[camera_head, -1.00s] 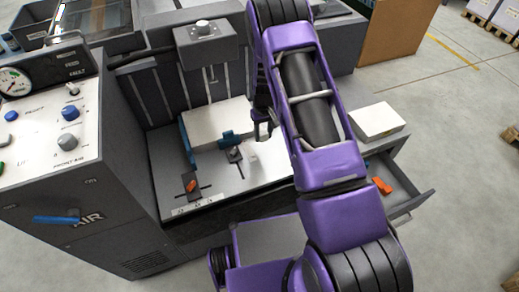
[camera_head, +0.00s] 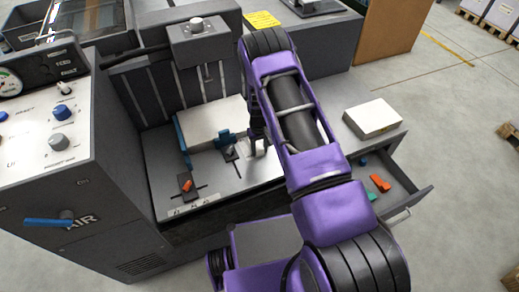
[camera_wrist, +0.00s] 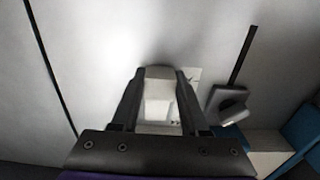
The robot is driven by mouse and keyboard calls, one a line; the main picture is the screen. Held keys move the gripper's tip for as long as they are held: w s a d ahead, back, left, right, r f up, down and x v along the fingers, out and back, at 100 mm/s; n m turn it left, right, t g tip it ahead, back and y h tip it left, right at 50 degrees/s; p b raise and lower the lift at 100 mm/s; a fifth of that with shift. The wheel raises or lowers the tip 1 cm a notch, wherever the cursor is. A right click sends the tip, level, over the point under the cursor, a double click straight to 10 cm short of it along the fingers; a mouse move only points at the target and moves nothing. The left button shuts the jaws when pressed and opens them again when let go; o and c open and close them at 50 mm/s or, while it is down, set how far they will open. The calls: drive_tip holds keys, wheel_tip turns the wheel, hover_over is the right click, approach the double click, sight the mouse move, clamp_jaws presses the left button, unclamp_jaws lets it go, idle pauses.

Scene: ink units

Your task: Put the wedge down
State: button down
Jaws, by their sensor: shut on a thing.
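My gripper (camera_wrist: 152,105) is shut on a pale, blocky piece, the wedge (camera_wrist: 158,92), in the wrist view. The wedge is between the two dark fingers, with its top end showing past the fingertips. A grey metal surface lies below it; I cannot tell whether the wedge touches it. In the head view my gripper (camera_head: 258,138) is over the right part of the machine's grey bed (camera_head: 215,176), partly hidden by my purple arm. A pale patch shows by the fingers there, but the wedge is hard to make out.
A white block (camera_head: 212,121) sits between blue stops at the back of the bed. A dark clamp with an orange lever (camera_head: 187,184) stands front left. A white box (camera_head: 373,117) and an open drawer (camera_head: 405,196) with an orange piece (camera_head: 380,183) are at the right.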

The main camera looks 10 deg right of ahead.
drive_tip(key=shift+f, duration=0.15)
drive_tip(key=shift+c, duration=2.1)
unclamp_jaws()
wheel_tip(320, 180, up, 12)
drive_tip(key=p, duration=0.1)
drive_tip(key=shift+r+p, duration=0.2)
drive_tip(key=shift+p, duration=0.2)
